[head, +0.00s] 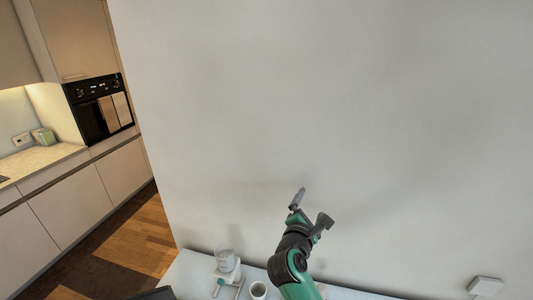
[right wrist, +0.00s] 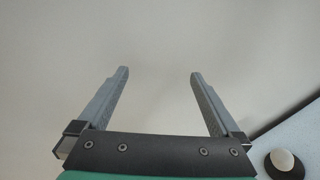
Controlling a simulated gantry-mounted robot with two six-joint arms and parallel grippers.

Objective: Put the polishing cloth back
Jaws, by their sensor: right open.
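My right gripper (head: 314,205) is raised in front of the pale wall, above the light counter at the bottom of the head view. In the right wrist view my right gripper (right wrist: 159,75) has its two grey fingers wide apart, with nothing between them. I cannot make out a polishing cloth for certain in either view. Two flat cloth-like pieces (head: 115,109) hang on the front of the black oven at the far left; I cannot tell what they are. My left gripper is not in view.
A white box (head: 485,286) is at bottom right. The right wrist view shows a dark round thing with a pale top (right wrist: 284,161). Wall (head: 330,100) fills most of the head view.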

